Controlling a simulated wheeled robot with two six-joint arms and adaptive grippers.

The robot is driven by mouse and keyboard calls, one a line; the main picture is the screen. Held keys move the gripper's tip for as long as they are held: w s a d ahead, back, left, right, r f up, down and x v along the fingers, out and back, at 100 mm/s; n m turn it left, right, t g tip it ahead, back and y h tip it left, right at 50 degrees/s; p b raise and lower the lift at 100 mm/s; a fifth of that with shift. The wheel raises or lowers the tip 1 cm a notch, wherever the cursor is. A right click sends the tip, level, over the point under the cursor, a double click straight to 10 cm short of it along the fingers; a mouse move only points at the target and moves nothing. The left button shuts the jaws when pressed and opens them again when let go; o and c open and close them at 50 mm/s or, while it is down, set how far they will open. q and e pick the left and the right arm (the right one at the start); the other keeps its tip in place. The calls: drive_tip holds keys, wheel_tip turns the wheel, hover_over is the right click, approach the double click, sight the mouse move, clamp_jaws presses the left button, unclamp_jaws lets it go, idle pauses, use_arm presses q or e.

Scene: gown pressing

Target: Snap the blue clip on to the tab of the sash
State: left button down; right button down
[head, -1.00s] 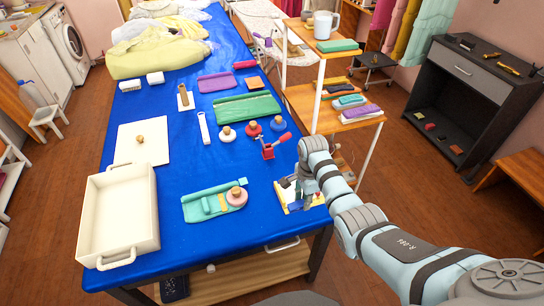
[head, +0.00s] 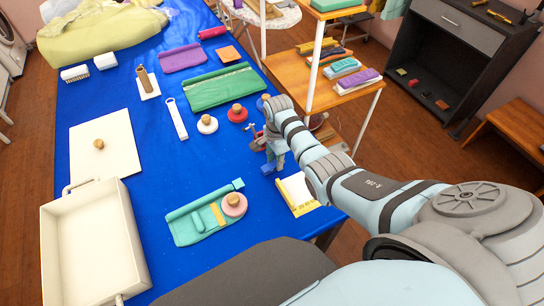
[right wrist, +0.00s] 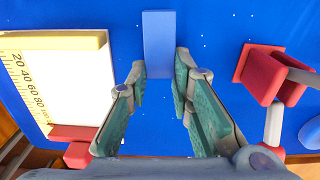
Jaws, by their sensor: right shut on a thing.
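My right gripper (head: 272,160) is shut on the blue clip (head: 267,169), just left of the ruled board. In the right wrist view, the blue clip (right wrist: 158,45) sticks out as a plain bar between the fingertips (right wrist: 162,72). The teal sash (head: 190,230) lies on the blue table at the front, left of the gripper and apart from the clip. Its small tab (head: 238,184) juts out at the far right corner. A pink weight (head: 234,205) with a wooden knob sits on the sash, beside a yellow strip. My left gripper is out of view.
A ruled board (head: 298,191) with a white face and yellow edge lies right of the gripper. A red clamp (right wrist: 265,75) stands close on the other side. A cream tray (head: 90,240) is at the left. Blue cloth is bare between tray and sash.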

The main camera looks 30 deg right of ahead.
drive_tip(key=shift+s+r, duration=0.3)
drive_tip(key=shift+a+p, duration=0.1)
drive_tip(key=shift+p, duration=0.25)
drive_tip(key=shift+w+a, duration=0.1)
drive_tip(key=shift+a, duration=0.1)
drive_tip(key=a+p, duration=0.1)
drive_tip(key=a, duration=0.4)
drive_tip(key=shift+p, duration=0.4)
drive_tip(key=c, duration=2)
unclamp_jaws()
drive_tip(key=shift+f, duration=0.1)
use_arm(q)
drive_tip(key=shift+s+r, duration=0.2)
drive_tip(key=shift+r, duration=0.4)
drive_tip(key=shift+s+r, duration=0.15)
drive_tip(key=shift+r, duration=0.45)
use_arm(e)
clamp_jaws()
